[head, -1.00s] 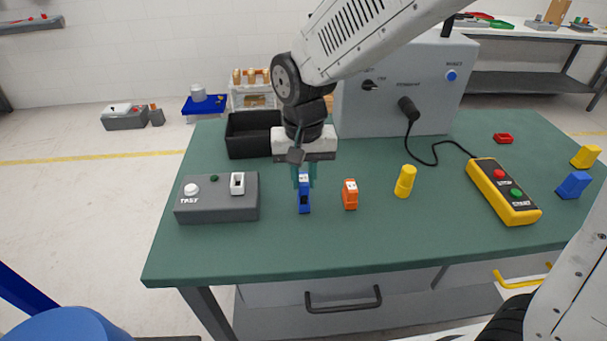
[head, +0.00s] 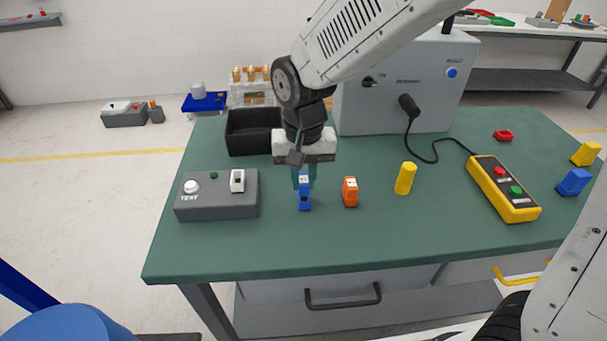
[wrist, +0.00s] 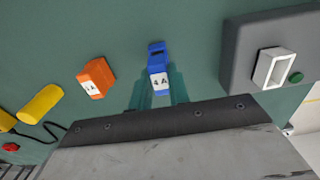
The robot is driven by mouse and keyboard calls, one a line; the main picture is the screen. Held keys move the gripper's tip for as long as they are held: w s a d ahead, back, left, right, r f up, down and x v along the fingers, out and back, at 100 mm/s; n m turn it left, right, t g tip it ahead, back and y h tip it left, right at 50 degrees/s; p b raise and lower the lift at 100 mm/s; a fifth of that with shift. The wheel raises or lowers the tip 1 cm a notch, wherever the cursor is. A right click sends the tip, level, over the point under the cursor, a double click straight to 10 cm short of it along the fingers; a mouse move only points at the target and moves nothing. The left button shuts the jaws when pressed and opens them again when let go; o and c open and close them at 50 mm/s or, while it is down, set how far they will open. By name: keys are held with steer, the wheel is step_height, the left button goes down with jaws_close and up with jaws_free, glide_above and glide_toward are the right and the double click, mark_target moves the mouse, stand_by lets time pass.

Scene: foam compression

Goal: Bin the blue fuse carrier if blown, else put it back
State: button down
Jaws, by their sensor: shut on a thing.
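The blue fuse carrier (head: 304,196) stands on the green table. In the wrist view the blue fuse carrier (wrist: 157,66) shows a white label reading "4 A". My gripper (head: 304,178) comes down from above and is shut on its upper part, with teal fingers on either side. The fingers also show in the wrist view (wrist: 160,86). A grey tester (head: 217,200) marked TEST, with a white button, a small green lamp and a white-framed socket, stands to the left. A black open bin (head: 240,150) stands behind. I cannot tell whether the fuse is blown.
An orange fuse carrier (head: 350,191) stands close to the right of the blue one. A yellow cylinder (head: 405,178) stands beyond it. A yellow pendant (head: 503,190) with a cable lies farther right. A grey machine box (head: 400,90) stands at the back. The table's front is clear.

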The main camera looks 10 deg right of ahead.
mark_target(304, 180)
steer(key=shift+f, duration=0.9)
steer(key=c, duration=1.3)
jaws_free()
steer(key=shift+o, duration=0.2)
steer(key=shift+r, duration=0.15)
steer(key=shift+r, duration=2.9)
